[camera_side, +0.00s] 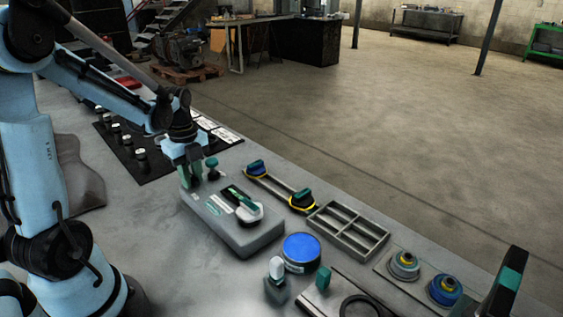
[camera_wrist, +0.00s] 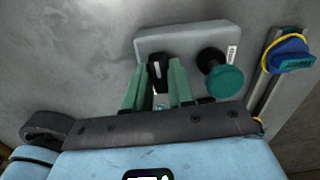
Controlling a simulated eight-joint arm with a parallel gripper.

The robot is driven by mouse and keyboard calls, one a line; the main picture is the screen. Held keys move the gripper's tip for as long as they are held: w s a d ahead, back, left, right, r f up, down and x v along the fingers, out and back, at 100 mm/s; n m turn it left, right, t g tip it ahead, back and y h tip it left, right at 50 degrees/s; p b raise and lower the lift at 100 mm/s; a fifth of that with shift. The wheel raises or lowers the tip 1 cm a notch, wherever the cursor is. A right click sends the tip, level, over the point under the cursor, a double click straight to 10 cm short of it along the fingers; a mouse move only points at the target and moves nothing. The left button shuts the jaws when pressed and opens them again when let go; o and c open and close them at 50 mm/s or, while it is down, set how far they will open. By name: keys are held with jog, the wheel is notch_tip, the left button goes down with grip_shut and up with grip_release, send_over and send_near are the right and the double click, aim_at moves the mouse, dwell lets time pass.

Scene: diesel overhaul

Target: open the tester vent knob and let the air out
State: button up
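The tester appears to be the grey box (camera_side: 228,232) on the bench, also in the wrist view (camera_wrist: 195,38). My gripper (camera_side: 190,178) is over its far left end, pointing down. In the wrist view my gripper (camera_wrist: 161,75) has its two green fingers apart, one each side of a small black knob (camera_wrist: 157,70) with a pale mark. I cannot tell whether they touch it. A teal round knob (camera_wrist: 224,80) on a black stem stands just right of the fingers; it also shows in the side view (camera_side: 212,168). Which knob is the vent is not labelled.
Right of the box are two yellow-ringed parts (camera_side: 303,200), a divided grey tray (camera_side: 347,231) and a blue-topped can (camera_side: 302,251).

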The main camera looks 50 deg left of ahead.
jog(key=o, duration=0.4)
jog(key=shift+r, duration=2.75)
jog(key=shift+r, duration=0.1)
notch_tip(320, 180, up, 4)
jog(key=shift+f, duration=0.1)
jog(key=d+n+t, duration=0.7)
jog(key=d+n, duration=1)
jog(key=d, duration=0.1)
jog(key=shift+d+f, duration=0.3)
jog(key=shift+f, duration=0.1)
